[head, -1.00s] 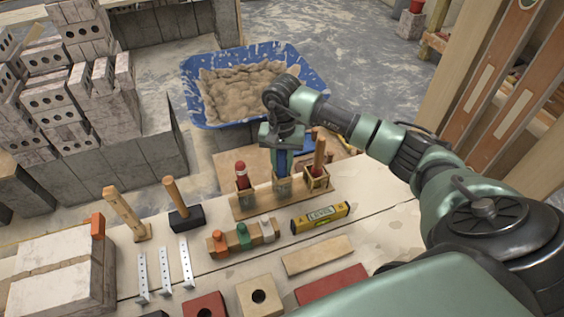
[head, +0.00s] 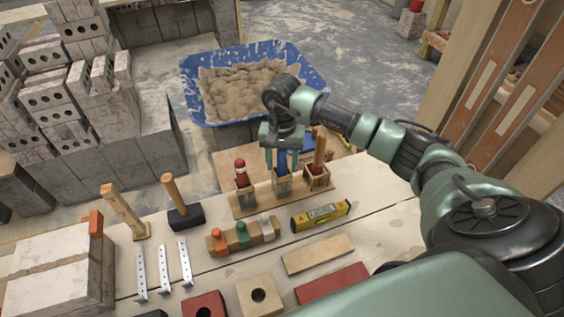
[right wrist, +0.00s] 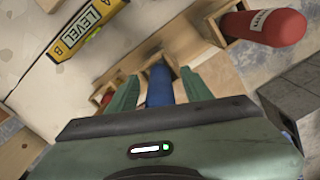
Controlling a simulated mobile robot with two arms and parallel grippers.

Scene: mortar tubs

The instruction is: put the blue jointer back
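The blue jointer (head: 283,163) stands handle-up in the middle holder of a wooden rack (head: 246,208). My right gripper (head: 282,163) is above that holder, pointing down, with a finger on each side of the blue handle. In the right wrist view the blue handle (right wrist: 160,86) lies between the two fingers (right wrist: 160,90), with a gap on each side. The gripper is open. The jointer's lower part is hidden inside the holder. A red-handled tool (head: 241,172) stands in the left holder and a wooden-handled one (head: 319,152) in the right. My left gripper is out of view.
A yellow level (head: 321,216) and a block with coloured pegs (head: 242,236) lie in front of the rack. A mallet (head: 184,214) stands to the left. A blue tub (head: 203,113) of mortar is behind. Bricks (head: 262,297) lie along the front.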

